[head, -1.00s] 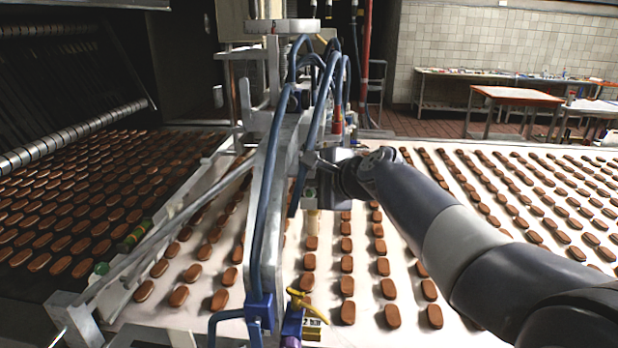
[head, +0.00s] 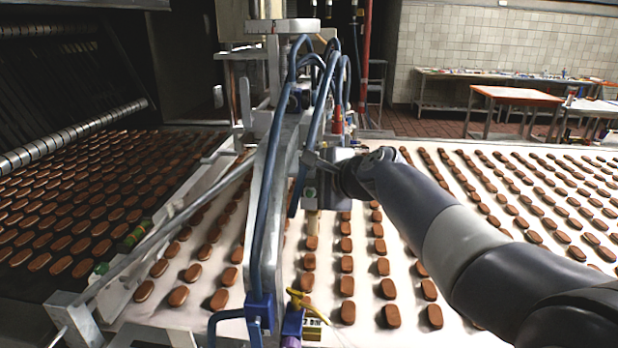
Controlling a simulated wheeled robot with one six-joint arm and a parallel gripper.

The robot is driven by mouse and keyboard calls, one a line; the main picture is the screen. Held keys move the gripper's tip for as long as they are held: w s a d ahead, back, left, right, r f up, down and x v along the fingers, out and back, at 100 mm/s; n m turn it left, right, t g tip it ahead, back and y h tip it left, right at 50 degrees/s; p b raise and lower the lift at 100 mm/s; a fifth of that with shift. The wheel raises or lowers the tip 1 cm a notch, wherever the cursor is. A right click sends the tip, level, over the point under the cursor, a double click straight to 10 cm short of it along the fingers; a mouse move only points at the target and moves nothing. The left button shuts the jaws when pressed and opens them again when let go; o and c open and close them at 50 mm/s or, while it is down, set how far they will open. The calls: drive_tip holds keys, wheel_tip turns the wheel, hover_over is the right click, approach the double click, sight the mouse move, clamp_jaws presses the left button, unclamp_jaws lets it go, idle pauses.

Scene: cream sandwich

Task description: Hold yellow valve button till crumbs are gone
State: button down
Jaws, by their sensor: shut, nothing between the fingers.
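My gripper (head: 316,163) is at the middle of the head view, at the end of my arm reaching in from the right. It is shut with nothing between its fingers, close to the grey machine frame and blue hoses. The fingertips are small and partly hidden, so contact with the machine cannot be told. A yellow valve part (head: 305,303) shows at the bottom centre, beside a blue fitting, well below my gripper. I cannot make out a separate yellow button near the fingertips. Crumbs are too small to tell on the white belt (head: 445,325).
Rows of brown biscuits (head: 347,313) cover the belt on both sides of the machine frame (head: 278,165). A slanted metal rail (head: 165,232) stands at left. An orange-topped table (head: 517,95) is far behind.

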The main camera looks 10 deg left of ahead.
drive_tip(key=shift+s, duration=0.1)
idle(0.3)
drive_tip(key=shift+s, duration=0.75)
drive_tip(key=shift+s, duration=0.1)
drive_tip(key=shift+s+d, duration=0.2)
drive_tip(key=shift+s, duration=2.2)
drive_tip(key=shift+s+d, duration=0.1)
drive_tip(key=shift+s, duration=1.85)
drive_tip(key=shift+w, duration=0.1)
